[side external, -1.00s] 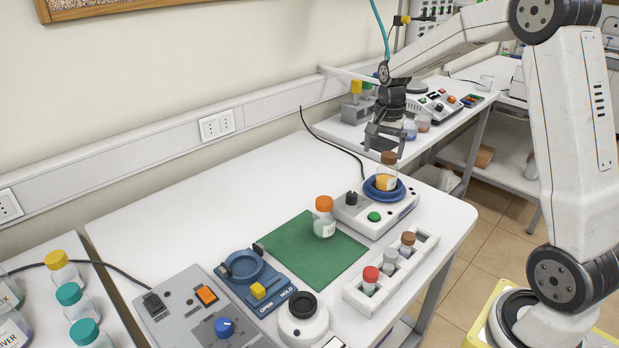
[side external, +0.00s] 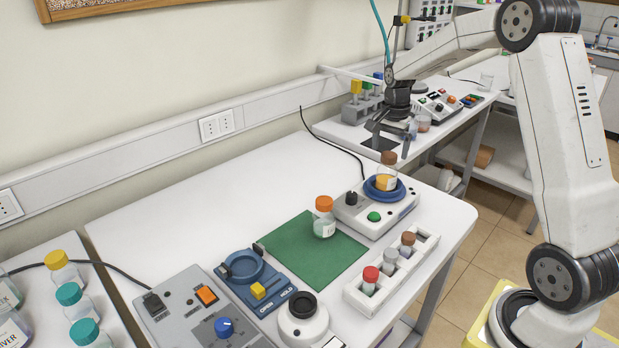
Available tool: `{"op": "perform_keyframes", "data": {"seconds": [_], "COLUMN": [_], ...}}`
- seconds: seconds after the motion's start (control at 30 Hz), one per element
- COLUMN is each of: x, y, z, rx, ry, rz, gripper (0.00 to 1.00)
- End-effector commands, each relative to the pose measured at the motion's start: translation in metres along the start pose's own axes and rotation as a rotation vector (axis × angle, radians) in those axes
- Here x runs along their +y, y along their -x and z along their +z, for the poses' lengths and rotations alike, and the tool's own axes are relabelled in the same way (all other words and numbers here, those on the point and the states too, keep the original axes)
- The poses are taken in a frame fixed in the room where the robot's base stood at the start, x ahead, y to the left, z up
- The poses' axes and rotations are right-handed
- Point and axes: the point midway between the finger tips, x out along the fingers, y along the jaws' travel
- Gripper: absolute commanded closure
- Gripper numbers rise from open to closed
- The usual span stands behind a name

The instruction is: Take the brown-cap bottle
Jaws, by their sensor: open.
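The brown-cap bottle (side external: 387,181) holds amber liquid and stands upright on the blue round plate (side external: 371,191) of a white device. My gripper (side external: 391,150) is open and empty, pointing down just above and around the level of the bottle's brown cap. In this view its fingers lie close to the cap, and I cannot tell whether they are in front of, behind or around it. A smaller vial with a brown cap (side external: 407,241) stands in the white rack (side external: 425,249).
An orange-cap bottle (side external: 324,222) stands on the green mat (side external: 290,253) left of the device. A red-cap vial (side external: 370,280) is in the rack. A blue clamp fixture (side external: 246,275) and a grey control box (side external: 185,312) are at the front left.

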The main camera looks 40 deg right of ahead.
Motion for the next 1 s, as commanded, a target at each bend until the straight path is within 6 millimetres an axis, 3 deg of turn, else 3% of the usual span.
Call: {"op": "perform_keyframes", "data": {"seconds": [0.17, 0.6, 1.0], "x": [0.001, 0.002, 0.002], "y": [-0.007, -0.050, -0.051], "z": [0.000, 0.000, 0.000], "rx": [-0.001, 0.000, 0.001], "ry": [0.000, 0.000, 0.000], "rz": [0.001, 0.000, -0.001], "gripper": [0.00, 0.00, 0.00]}}
